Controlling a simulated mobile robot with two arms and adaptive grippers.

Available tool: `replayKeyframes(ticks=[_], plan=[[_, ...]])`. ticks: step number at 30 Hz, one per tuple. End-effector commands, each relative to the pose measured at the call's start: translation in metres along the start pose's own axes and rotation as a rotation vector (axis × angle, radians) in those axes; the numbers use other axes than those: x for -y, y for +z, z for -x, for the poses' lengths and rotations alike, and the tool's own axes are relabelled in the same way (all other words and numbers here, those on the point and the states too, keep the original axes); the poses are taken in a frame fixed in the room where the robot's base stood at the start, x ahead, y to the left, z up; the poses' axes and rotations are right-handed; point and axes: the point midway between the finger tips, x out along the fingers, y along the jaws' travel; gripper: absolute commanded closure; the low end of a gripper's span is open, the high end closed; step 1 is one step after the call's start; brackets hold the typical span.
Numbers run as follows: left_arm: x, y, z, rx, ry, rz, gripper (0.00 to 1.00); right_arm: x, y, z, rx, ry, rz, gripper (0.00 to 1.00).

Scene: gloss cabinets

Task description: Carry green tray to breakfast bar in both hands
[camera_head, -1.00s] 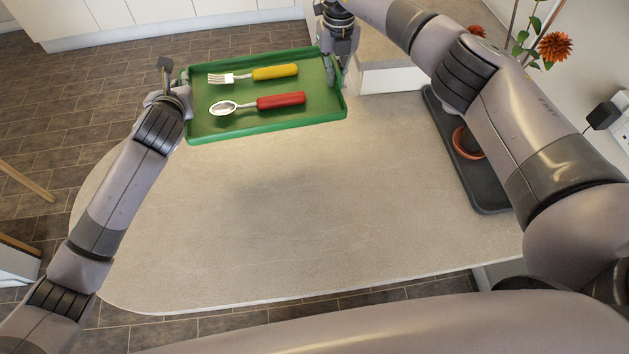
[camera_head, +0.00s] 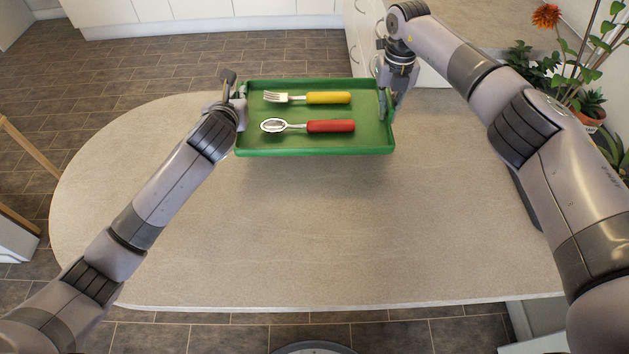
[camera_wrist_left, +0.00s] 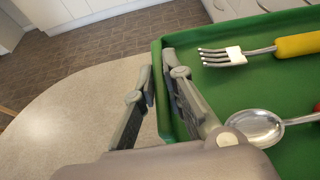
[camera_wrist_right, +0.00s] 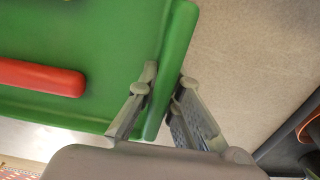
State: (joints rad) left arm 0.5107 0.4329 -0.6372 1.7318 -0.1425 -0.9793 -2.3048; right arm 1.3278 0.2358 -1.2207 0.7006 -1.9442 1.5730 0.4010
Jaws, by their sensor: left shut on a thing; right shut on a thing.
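The green tray (camera_head: 315,144) is over the far part of the breakfast bar (camera_head: 300,230), and a shadow lies on the counter below its near edge. A fork with a yellow handle (camera_head: 328,98) and a spoon with a red handle (camera_head: 330,126) lie in it. My left gripper (camera_head: 238,100) is shut on the tray's left rim; the left wrist view (camera_wrist_left: 165,90) shows its fingers either side of the wall. My right gripper (camera_head: 386,98) is shut on the right rim, also in the right wrist view (camera_wrist_right: 160,90). The gap under the tray is hard to judge.
The counter nearer than the tray is bare. Potted plants (camera_head: 590,110) with an orange flower stand at the right. White cabinets (camera_head: 365,35) are beyond the bar, with dark floor tiles (camera_head: 200,65) between. Wooden legs (camera_head: 28,150) show at the left edge.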

Motion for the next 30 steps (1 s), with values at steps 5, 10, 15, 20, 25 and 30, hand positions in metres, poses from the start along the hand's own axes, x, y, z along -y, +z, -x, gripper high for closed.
replayKeyframes(ticks=[5,10,15,20,25,30], plan=[[0.0,-0.004,-0.002,0.005,-0.001,0.001,1.0,0.0,0.001,-0.005,0.002,0.001,0.0,1.0],[0.0,-0.003,-0.002,0.004,-0.001,0.001,1.0,0.0,0.001,-0.004,0.002,0.0,0.0,1.0],[0.0,-0.004,-0.002,0.004,-0.001,0.001,1.0,0.0,0.001,-0.005,0.002,0.0,0.0,1.0],[0.0,-0.008,-0.004,0.004,-0.001,0.001,1.0,0.0,0.001,-0.009,0.002,0.0,0.0,1.0],[0.0,-0.015,-0.007,0.004,-0.001,0.001,1.0,0.0,0.0,-0.018,0.002,0.0,0.0,1.0],[0.0,-0.025,-0.011,0.004,-0.001,0.001,1.0,0.0,0.001,-0.028,0.002,0.0,0.0,1.0]])
